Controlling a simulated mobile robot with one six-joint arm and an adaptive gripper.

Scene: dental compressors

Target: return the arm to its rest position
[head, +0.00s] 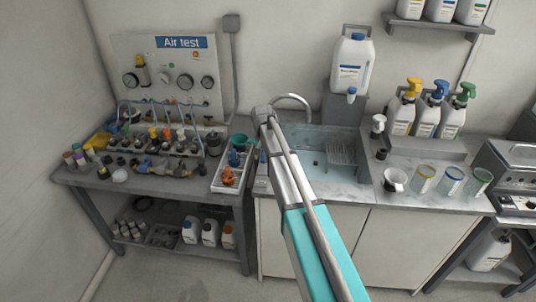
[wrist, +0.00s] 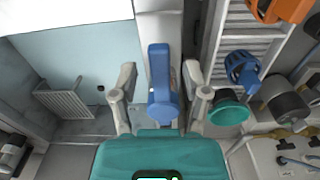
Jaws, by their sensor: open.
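My gripper (wrist: 159,90) is open in the wrist view, one finger on each side of a blue part (wrist: 160,75). The blue part has a long flat body and a round end toward me. It lies over the pale strip between the sink and the tray, and I cannot tell whether the fingers touch it. In the head view my arm reaches from the bottom centre up to the left edge of the sink. The gripper itself is hidden there behind the arm.
The sink (head: 318,165) with a wire rack lies to the right of the arm's end. Spray bottles (head: 430,115) and cups stand on the right counter.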

